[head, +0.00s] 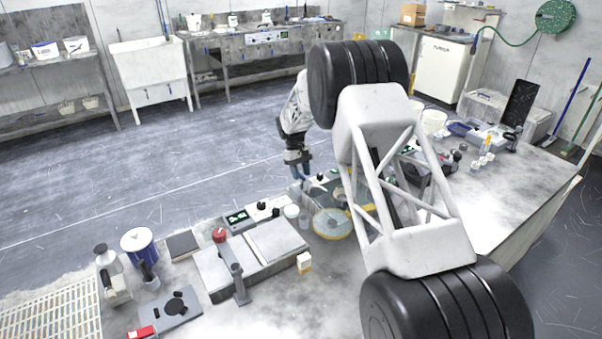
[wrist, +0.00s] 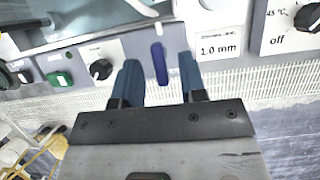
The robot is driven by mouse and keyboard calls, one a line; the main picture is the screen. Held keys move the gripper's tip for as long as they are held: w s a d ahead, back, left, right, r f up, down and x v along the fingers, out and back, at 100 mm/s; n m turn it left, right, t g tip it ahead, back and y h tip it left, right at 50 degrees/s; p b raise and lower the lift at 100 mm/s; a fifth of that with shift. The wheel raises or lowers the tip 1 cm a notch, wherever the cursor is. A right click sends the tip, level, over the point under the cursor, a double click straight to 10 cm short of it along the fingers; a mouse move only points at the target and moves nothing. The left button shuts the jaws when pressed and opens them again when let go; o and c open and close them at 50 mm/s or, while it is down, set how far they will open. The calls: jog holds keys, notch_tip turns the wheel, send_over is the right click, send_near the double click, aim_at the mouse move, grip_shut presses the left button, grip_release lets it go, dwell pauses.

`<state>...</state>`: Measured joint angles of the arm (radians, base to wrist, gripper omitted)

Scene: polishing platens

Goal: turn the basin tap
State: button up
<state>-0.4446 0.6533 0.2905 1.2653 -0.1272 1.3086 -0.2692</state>
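In the wrist view, a small upright blue lever (wrist: 160,62), seemingly the basin tap, stands on the pale front panel below a steel-rimmed basin (wrist: 60,38). My gripper (wrist: 160,66) has two blue fingers, open, one on each side of the lever, with a visible gap to each. I cannot tell how deep the fingers reach along the lever. In the head view, my gripper (head: 300,172) points down at the far edge of the bench, beside the polishing machines. The lever cannot be made out there.
In the wrist view, a black knob (wrist: 101,70) and a green button (wrist: 60,79) sit left of the lever. A "1.0 mm" label (wrist: 220,45) and an "off" dial (wrist: 308,17) are to the right. In the head view, a yellow-rimmed platen (head: 332,224) lies near my gripper.

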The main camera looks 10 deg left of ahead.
jog(key=v, duration=0.7)
jog(key=shift+a+r, duration=0.15)
jog(key=shift+r, duration=0.15)
jog(key=shift+w, duration=0.1)
